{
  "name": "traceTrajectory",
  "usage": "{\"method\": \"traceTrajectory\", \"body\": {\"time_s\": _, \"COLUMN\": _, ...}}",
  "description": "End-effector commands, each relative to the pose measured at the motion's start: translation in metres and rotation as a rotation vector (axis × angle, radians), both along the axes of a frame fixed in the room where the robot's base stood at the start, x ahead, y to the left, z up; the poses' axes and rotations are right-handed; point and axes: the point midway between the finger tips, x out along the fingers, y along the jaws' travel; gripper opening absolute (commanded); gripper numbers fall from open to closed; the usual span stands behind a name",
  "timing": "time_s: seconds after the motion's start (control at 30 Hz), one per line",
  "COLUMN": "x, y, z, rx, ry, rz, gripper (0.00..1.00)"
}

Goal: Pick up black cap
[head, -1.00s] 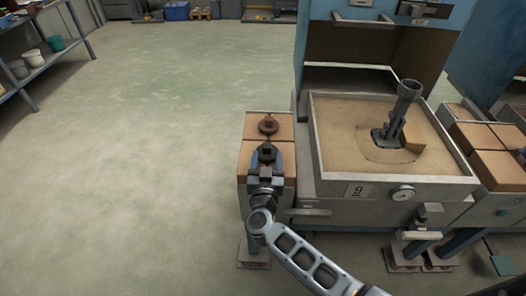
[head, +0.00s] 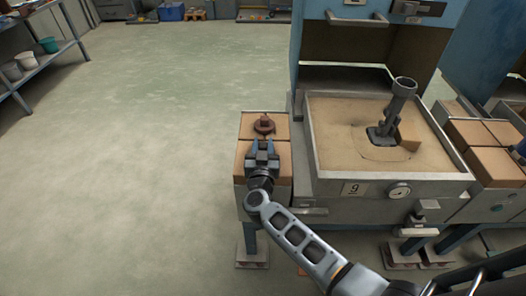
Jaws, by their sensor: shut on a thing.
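My gripper (head: 262,149) is over the near tan block of the stand left of the sand tray. Its jaws are shut on the black cap (head: 262,145), of which only a small dark part shows between the fingers. The fingers hide most of the cap, and I cannot tell whether it still touches the block.
Open floor (head: 140,150) lies to the left.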

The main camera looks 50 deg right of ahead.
Motion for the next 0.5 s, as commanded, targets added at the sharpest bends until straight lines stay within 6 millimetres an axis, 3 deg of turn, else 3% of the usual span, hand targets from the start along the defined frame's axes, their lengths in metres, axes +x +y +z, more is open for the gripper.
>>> {"method": "traceTrajectory", "body": {"time_s": 0.23, "x": -0.0001, "y": 0.0001, "z": 0.0001, "rx": 0.000, "ry": 0.000, "rz": 0.000, "gripper": 0.04}}
{"method": "traceTrajectory", "body": {"time_s": 0.5, "x": 0.0000, "y": 0.0001, "z": 0.0018, "rx": -0.001, "ry": -0.001, "rz": 0.000, "gripper": 0.04}}
